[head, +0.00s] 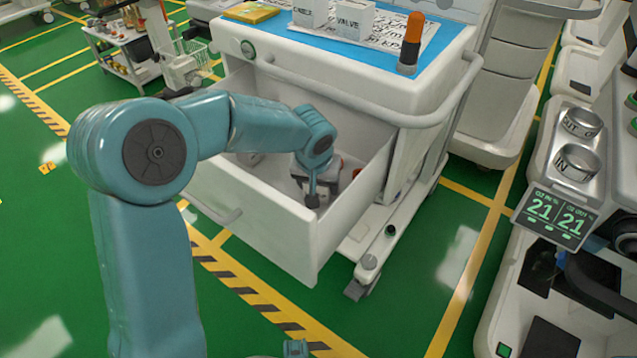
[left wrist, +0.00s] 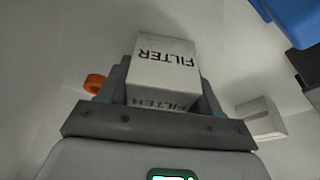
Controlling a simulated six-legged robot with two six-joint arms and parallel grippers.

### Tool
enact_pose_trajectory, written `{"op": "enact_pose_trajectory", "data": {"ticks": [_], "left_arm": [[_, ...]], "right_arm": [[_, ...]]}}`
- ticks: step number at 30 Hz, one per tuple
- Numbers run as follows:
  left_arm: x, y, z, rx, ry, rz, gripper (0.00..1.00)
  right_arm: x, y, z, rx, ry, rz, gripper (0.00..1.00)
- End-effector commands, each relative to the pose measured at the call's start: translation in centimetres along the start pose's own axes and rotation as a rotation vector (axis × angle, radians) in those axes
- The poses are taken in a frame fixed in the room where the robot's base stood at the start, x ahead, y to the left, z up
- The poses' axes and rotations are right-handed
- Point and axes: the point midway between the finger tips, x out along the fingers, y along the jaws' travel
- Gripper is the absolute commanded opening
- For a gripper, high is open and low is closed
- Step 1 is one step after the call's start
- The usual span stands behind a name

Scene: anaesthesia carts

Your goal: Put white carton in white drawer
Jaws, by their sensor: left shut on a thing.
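The white drawer (head: 255,220) is pulled open from the white cart. My left gripper (head: 312,195) reaches down inside it, between its walls. In the left wrist view, my left gripper (left wrist: 165,100) is shut on a white carton (left wrist: 165,65) marked FILTER, with a finger on each side. Pale drawer surfaces surround the carton there. In the head view my arm and gripper mostly hide the carton, and I cannot tell whether it touches the drawer floor.
An orange round item (left wrist: 95,83) and another white box (left wrist: 262,118) lie near the held carton. On the cart's blue top stand a VALVE carton (head: 352,22), another white carton (head: 310,12) and an orange-capped bottle (head: 410,45). A machine with displays (head: 553,215) stands at right.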

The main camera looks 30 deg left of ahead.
Motion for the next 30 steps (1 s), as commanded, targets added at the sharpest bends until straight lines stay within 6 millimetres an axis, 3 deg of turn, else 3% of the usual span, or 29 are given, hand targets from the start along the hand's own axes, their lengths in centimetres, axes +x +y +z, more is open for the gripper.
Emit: {"op": "enact_pose_trajectory", "data": {"ticks": [5,6,7,8,19,30], "left_arm": [[0.5,0.0,0.2,0.000,0.000,0.000,0.32],[0.3,0.0,0.1,0.000,0.000,0.000,0.77],[0.3,0.0,0.1,0.000,0.000,0.000,0.86],[0.3,0.0,0.1,0.000,0.000,0.000,0.89],[-0.5,0.0,-0.1,0.000,0.001,0.000,0.89],[-8.8,0.1,-0.2,0.000,0.003,0.002,0.89]], "right_arm": [[0.5,0.2,-0.1,0.002,0.002,0.000,0.43],[0.3,0.2,-0.1,0.002,0.002,0.000,0.43],[0.3,0.1,-0.1,0.002,0.002,0.000,0.43],[0.3,0.1,-0.1,0.002,0.002,0.000,0.43],[-0.3,-0.2,0.1,-0.001,-0.002,0.000,0.43],[-2.7,-1.4,0.7,-0.019,-0.019,-0.002,0.43]]}}
